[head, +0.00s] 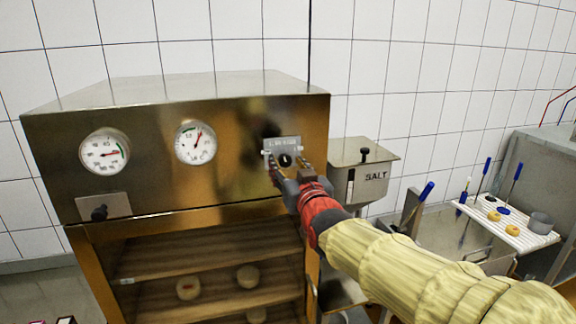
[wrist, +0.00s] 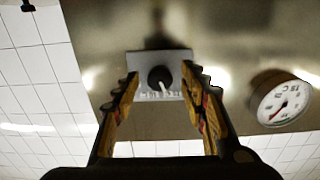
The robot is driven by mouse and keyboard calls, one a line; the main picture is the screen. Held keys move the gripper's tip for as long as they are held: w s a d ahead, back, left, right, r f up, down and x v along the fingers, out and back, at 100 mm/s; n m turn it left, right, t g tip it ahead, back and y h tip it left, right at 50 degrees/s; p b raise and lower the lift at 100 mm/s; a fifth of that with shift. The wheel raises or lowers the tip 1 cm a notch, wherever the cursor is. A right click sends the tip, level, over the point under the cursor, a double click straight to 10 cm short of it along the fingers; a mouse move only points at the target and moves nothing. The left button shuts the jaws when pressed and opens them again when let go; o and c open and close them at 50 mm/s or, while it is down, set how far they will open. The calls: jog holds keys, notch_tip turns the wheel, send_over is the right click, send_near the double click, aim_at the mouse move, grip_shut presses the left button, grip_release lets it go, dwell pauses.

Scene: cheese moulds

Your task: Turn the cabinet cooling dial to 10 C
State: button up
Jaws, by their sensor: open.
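The cooling dial is a small black knob (head: 285,160) on a pale plate (head: 281,144) at the right of the brass-coloured cabinet front (head: 235,179). In the wrist view the knob (wrist: 159,79) has a white pointer line and sits on its plate (wrist: 175,60) above a row of marks too small to read. My gripper (head: 287,167) is in front of the plate, fingers apart on either side of the knob. In the wrist view my gripper (wrist: 160,84) is open and empty, with gaps between both fingers and the knob.
Wooden shelves (head: 205,256) below hold cheeses. A salt box (head: 363,166) hangs close to the right of my gripper.

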jog(key=shift+c, duration=0.7)
grip_shut()
jog(key=shift+f+b, duration=0.1)
jog(key=shift+b, duration=0.5)
jog(key=m+b, duration=0.2)
jog(key=b, duration=0.1)
jog(key=shift+f, duration=0.2)
jog(key=m+b, duration=0.2)
jog(key=b, duration=0.2)
jog(key=shift+m, duration=0.4)
jog(key=m+b, duration=0.3)
jog(key=b, duration=0.1)
jog(key=shift+r+m, duration=0.2)
jog(key=shift+m, duration=0.2)
jog(key=shift+r, duration=0.1)
jog(key=shift+o, duration=0.7)
grip_release()
